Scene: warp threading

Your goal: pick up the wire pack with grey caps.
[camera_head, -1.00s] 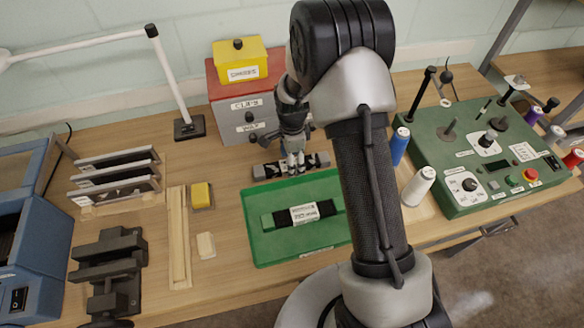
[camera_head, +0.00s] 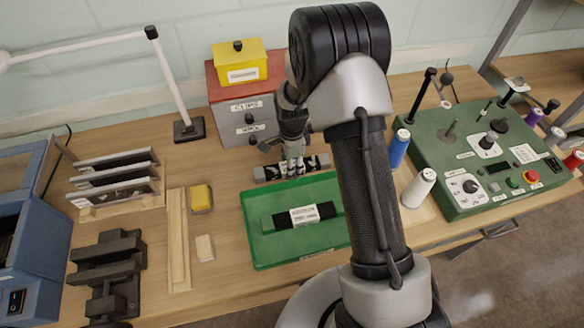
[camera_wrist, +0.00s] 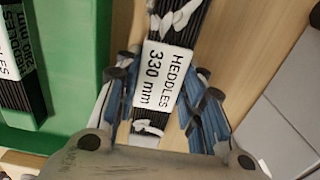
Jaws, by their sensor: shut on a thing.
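The wire pack with grey caps (camera_head: 313,164) lies on the wooden table just behind the green tray, its grey ends showing on both sides of my gripper (camera_head: 293,166). In the wrist view the dark wire pack (camera_wrist: 187,18) carries a white label reading "HEDDLES 330 mm". My gripper (camera_wrist: 161,78) is shut on its middle, with a blue-padded finger on each side of the label. I cannot tell whether the pack is clear of the table.
The green tray (camera_head: 258,247) holds another wire pack (camera_head: 327,210), with green caps. Blue (camera_head: 399,148) and white (camera_head: 418,188) spools and a green control box (camera_head: 455,165) are to the right. Slotted racks (camera_head: 115,178) stand left.

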